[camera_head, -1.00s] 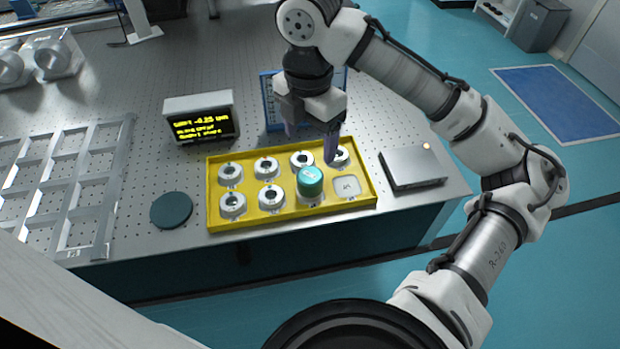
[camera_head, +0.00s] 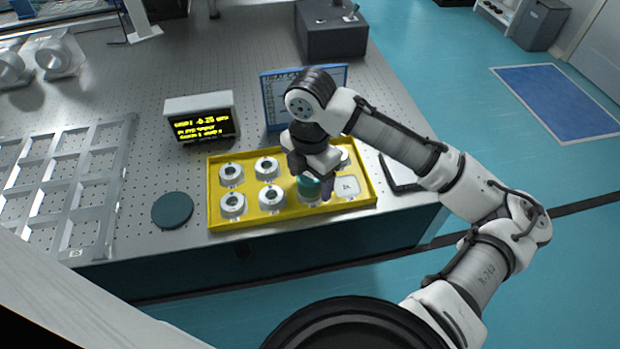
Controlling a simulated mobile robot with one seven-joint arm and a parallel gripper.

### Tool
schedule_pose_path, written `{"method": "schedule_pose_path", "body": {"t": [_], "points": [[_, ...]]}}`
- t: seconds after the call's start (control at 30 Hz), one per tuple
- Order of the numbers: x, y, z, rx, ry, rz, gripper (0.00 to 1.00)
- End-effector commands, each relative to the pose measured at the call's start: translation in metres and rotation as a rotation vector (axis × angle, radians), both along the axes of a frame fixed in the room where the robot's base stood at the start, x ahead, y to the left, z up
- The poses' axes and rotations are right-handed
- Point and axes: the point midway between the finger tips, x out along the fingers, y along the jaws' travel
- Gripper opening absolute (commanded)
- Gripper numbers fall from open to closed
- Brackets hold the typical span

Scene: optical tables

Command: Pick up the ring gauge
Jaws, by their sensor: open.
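The yellow tray (camera_head: 290,219) holds several white ring-shaped pieces with dark centres, such as one at its front left (camera_head: 232,206). I cannot tell for certain which piece is the ring gauge. My gripper (camera_head: 312,181) is open and low over the teal-topped piece, its fingers partly covering it. One finger is at its right side; the other is largely behind or above it. Contact cannot be told. The gripper hides most of the back row's right part.
A display box (camera_head: 202,118), a blue-framed board (camera_head: 277,104) and a dark box (camera_head: 331,38) stand behind.

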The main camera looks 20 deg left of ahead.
Motion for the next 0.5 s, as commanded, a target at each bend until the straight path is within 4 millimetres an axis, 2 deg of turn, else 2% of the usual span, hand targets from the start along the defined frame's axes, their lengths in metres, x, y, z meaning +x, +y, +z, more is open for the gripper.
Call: {"method": "schedule_pose_path", "body": {"t": [0.13, 0.5], "points": [[0.0001, 0.0, 0.0001, 0.0, 0.0, 0.0, 0.74], [0.0002, -0.0001, 0.0004, 0.0, -0.001, -0.001, 0.25]]}}
